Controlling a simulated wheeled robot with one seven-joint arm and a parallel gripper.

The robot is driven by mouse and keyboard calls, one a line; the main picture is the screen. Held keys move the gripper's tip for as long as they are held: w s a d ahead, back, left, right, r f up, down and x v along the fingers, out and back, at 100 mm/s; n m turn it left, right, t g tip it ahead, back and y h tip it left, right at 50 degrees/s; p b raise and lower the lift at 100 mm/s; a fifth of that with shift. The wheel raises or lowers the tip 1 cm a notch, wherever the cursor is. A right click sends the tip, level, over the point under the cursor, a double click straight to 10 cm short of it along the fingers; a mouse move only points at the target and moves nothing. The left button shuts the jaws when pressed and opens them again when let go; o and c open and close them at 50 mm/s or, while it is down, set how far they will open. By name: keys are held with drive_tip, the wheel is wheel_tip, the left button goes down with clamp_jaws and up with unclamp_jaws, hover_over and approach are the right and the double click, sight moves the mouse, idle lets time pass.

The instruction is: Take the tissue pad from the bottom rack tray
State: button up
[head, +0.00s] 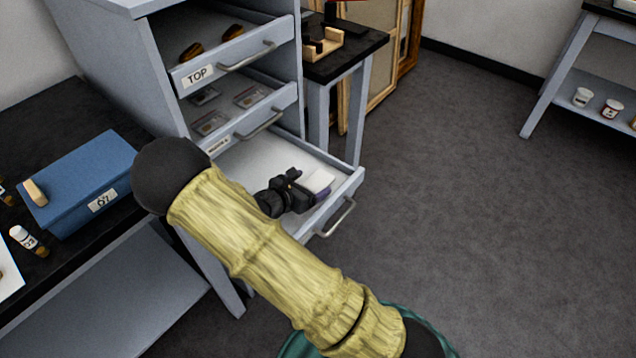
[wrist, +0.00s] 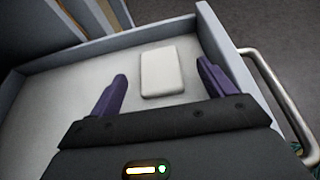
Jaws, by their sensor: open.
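The tissue pad (wrist: 162,72) is a small white block lying flat on the pale floor of the bottom rack tray (wrist: 45,95). In the head view the pad (head: 318,180) shows just past my gripper (head: 312,194), inside the pulled-out bottom tray (head: 258,152). In the wrist view my gripper (wrist: 162,85) is open, with one purple finger on each side of the pad's near end. The pad appears to lie between and a little beyond the fingertips. I cannot tell how high the fingers are above the tray floor. My forearm hides part of the tray in the head view.
The top drawer (head: 235,58) and middle drawer (head: 240,122) also stand pulled out above. The bottom tray's handle (head: 335,218) juts out in front. A blue box (head: 85,170) sits on the dark bench at left. The floor (head: 480,220) at right is clear.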

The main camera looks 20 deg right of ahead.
sight(324, 175)
drive_tip(key=b+x, duration=0.1)
drive_tip(key=x, duration=0.4)
drive_tip(key=shift+w, duration=0.15)
idle(0.4)
drive_tip(key=c, duration=1.1)
drive_tip(key=shift+o, duration=0.2)
drive_tip(key=shift+r, duration=0.1)
wheel_tip(324, 175, up, 10)
drive_tip(key=p, duration=0.2)
